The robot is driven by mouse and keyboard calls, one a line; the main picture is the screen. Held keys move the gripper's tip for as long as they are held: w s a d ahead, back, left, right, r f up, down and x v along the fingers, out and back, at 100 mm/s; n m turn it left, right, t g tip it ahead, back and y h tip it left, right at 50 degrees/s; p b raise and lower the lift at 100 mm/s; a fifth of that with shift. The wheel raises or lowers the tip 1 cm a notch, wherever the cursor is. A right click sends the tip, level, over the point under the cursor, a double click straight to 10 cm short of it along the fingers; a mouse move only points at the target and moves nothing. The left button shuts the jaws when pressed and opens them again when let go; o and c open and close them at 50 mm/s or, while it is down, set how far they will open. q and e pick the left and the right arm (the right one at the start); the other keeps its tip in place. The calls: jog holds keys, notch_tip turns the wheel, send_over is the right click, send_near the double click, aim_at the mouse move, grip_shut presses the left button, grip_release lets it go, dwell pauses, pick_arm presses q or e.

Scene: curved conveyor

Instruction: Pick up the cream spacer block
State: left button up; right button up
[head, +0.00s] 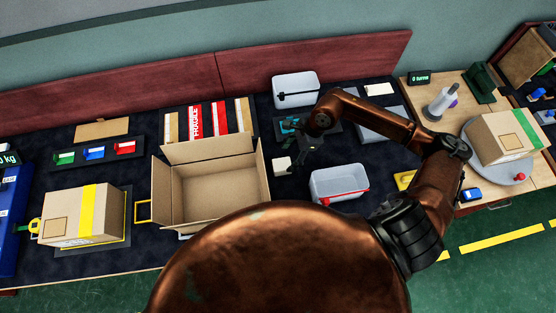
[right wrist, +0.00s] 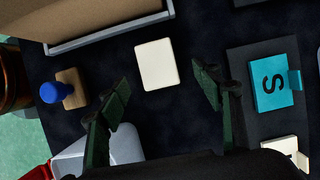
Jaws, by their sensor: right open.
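The cream spacer block (head: 282,165) lies on the dark bench top, just right of the open cardboard box. It also shows in the right wrist view (right wrist: 157,64) as a pale rounded rectangle, lying flat. My right gripper (head: 302,156) is open above the bench, just right of the block in the head view. In the right wrist view its two dark green fingers (right wrist: 162,92) are spread wide with nothing between the tips. The block appears beyond the fingertips, roughly between their lines, and apart from them. My left gripper is in neither view.
The open cardboard box (head: 162,196) stands left of the block. A grey bin with a red edge (head: 340,184) stands to the right. The right wrist view shows a blue-knobbed stamp (right wrist: 60,90) and a teal block marked S (right wrist: 270,80) on a dark pad. Bare bench surrounds the block.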

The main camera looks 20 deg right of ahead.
aim_at(283, 164)
jog(key=shift+x, duration=1)
jog(key=shift+s+x, duration=0.1)
jog(key=shift+x, duration=1.25)
jog(key=shift+s+x, duration=0.15)
jog(key=shift+x, duration=1.15)
jog(key=shift+w, duration=0.1)
jog(key=shift+c, duration=0.4)
jog(key=c, duration=1.2)
